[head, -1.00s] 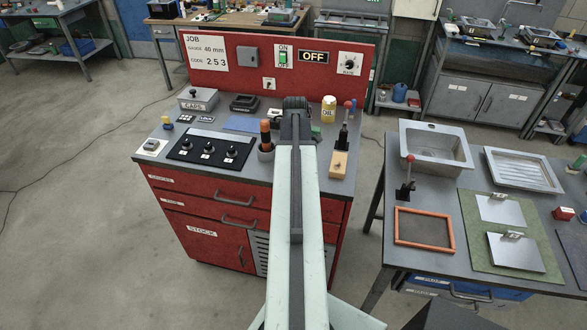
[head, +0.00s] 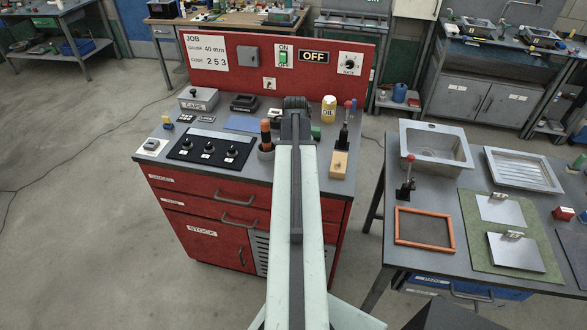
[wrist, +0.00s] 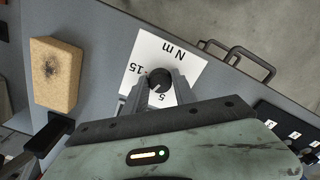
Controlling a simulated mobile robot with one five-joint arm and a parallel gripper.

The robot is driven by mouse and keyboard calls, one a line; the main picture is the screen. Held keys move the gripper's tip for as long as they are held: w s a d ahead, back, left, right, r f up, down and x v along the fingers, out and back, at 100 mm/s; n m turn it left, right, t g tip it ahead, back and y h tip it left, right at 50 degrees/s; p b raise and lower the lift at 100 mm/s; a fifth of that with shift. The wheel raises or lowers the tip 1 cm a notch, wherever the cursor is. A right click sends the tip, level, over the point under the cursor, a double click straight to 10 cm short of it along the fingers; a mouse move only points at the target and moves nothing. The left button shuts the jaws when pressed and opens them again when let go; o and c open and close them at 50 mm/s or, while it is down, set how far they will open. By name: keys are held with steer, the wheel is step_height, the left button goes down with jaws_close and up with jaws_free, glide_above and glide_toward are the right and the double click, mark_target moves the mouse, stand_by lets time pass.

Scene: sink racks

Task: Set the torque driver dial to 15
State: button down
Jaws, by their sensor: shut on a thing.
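The torque dial is a round black knob (wrist: 158,81) on a white card (wrist: 180,50) printed "N m", "15" and "5", upside down in the wrist view. My gripper (wrist: 160,84) is shut on the knob, with one finger on each side of it. The "15" is at the left of the knob and the "5" is below it, between the fingers. I cannot read the knob's pointer surely. In the head view my arm covers the dial and the card.
A tan block (wrist: 56,74) lies beside the card; it also shows in the head view (head: 338,165). A black panel with three knobs (head: 209,150) and an orange-topped tool (head: 266,137) are left of my arm. Drawer handles (wrist: 248,62) stick out past the bench edge.

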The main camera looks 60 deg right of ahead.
steer(key=m, duration=0.7)
steer(key=shift+d, duration=0.15)
steer(key=m, duration=0.4)
steer(key=shift+s+m, duration=0.1)
steer(key=shift+m, duration=1.4)
steer(key=c, duration=1)
jaws_free()
steer(key=shift+s, duration=0.15)
step_height(320, 180, up, 8)
steer(key=p, duration=0.8)
